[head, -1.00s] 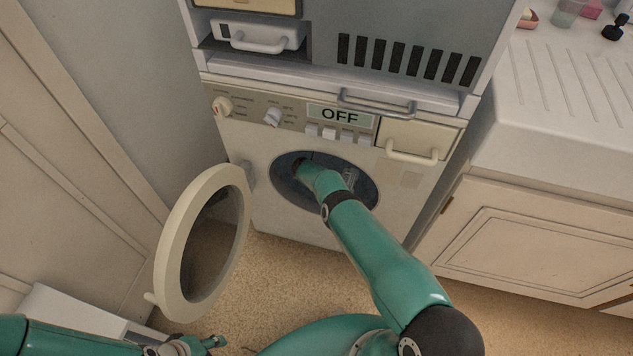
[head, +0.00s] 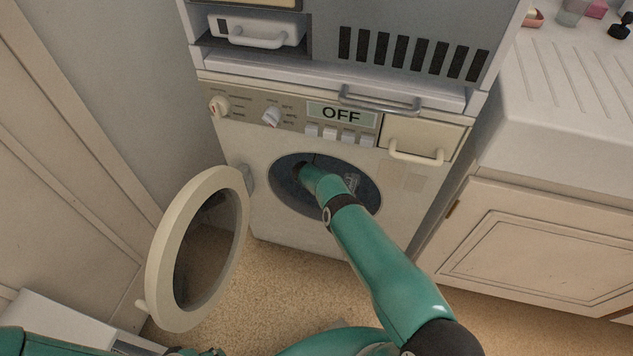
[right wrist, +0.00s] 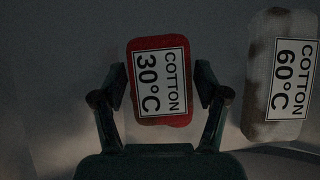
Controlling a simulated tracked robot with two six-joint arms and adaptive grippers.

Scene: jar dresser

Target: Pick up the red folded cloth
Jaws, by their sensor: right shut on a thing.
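The red folded cloth (right wrist: 160,122) carries a white label reading COTTON 30°C. In the right wrist view it sits between the two fingers of my right gripper (right wrist: 160,88), which is shut on it. In the head view my right arm reaches into the round opening of the washing machine (head: 290,202), and the cloth is hidden there. A second, pale stained cloth (right wrist: 256,105) labelled COTTON 60°C lies to the right of the red one, apart from the fingers. Only a sliver of my left gripper (head: 195,352) shows at the bottom edge of the head view.
The round door (head: 158,262) of the machine stands open to the left of the opening. The machine's display (head: 341,114) reads OFF. A cabinet with a sink top (head: 560,110) stands on the right. A white box (head: 60,318) is on the floor at lower left.

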